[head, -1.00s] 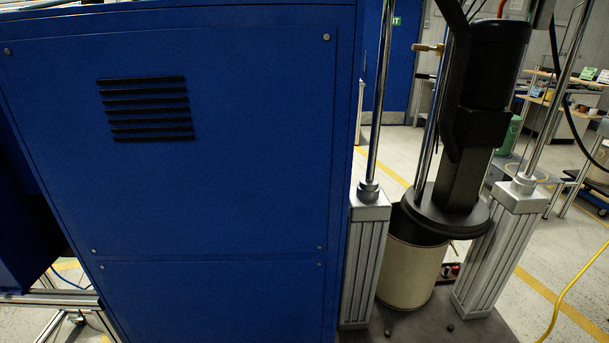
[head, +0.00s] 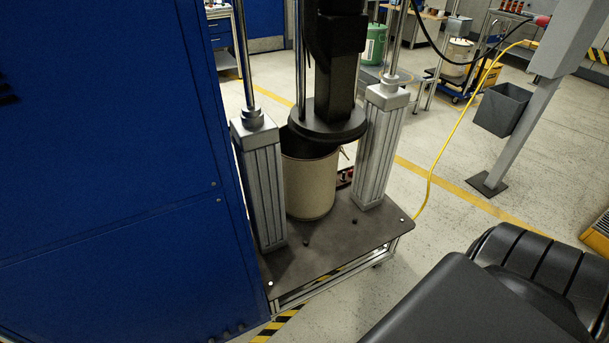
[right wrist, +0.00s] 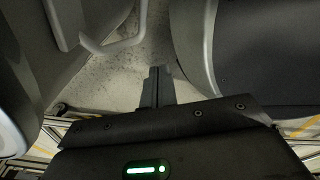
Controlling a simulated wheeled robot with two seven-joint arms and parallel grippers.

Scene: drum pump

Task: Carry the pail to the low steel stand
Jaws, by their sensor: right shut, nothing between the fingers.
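A cream pail (head: 310,187) stands upright on the dark base plate of the drum pump, between two silver columns. The pump's round black plate (head: 327,124) is over it and hides its top. Another cream pail (head: 457,58) stands far back on a low cart. I cannot tell which pail is meant, and I cannot make out the low steel stand. My right gripper (right wrist: 158,86) shows in the right wrist view, shut and empty, with floor beyond its fingertips. It is not in the head view, so its distance to the pails cannot be told. My left gripper is not in view.
A large blue cabinet (head: 110,170) fills the left. The pump's base plate (head: 345,237) juts forward beside it. A yellow hose (head: 432,170) trails over the floor. A grey post (head: 535,120) with a dark bin (head: 502,109) stands right. Open floor lies between.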

